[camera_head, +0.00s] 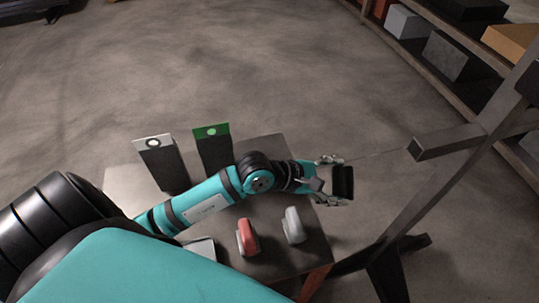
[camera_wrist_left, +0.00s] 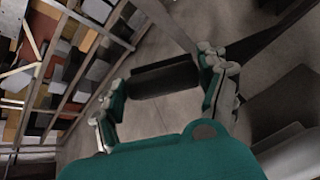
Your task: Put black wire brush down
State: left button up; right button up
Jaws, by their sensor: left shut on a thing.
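My left gripper (camera_head: 338,182) is shut on the black wire brush (camera_head: 345,183). In the head view the brush is a dark block held between the fingers at the end of my teal arm, past the right edge of the table (camera_head: 130,190). In the left wrist view the brush (camera_wrist_left: 165,79) is a dark bar spanning between the two fingers of the gripper (camera_wrist_left: 163,88), with floor showing behind it. My right gripper is not in view.
On the table stand a dark block with a white top (camera_head: 153,143) and one with a green top (camera_head: 211,132). A red item (camera_head: 247,238) and a grey item (camera_head: 293,226) sit near the front right. A metal frame (camera_head: 450,140) and a shelf with boxes (camera_head: 446,56) are at the right.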

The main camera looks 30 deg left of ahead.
pick_arm(q)
jog(key=w+a+r+n+g+y, duration=0.1)
jog(key=w+a+n+g+y, duration=0.1)
jog(key=a, duration=0.9)
jog(key=w+a+r+n+g+y+b, duration=0.1)
jog(key=w+a+r+n+g+y, duration=0.1)
jog(key=a, duration=0.9)
jog(key=n+g+y, duration=0.1)
jog(key=n, duration=0.1)
jog(key=shift+w+n+g, duration=0.3)
jog(key=shift+w+g, duration=0.1)
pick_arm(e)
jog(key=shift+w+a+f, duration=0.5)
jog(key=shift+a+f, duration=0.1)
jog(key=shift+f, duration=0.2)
pick_arm(q)
jog(key=shift+f, duration=0.1)
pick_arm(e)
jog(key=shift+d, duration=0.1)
pick_arm(q)
notch_tip(320, 180, down, 9)
jog(key=shift+r+p, duration=0.1)
jog(key=shift+p, duration=0.9)
jog(key=shift+f, duration=0.4)
jog(key=o, duration=1)
jog(key=shift+o, duration=0.2)
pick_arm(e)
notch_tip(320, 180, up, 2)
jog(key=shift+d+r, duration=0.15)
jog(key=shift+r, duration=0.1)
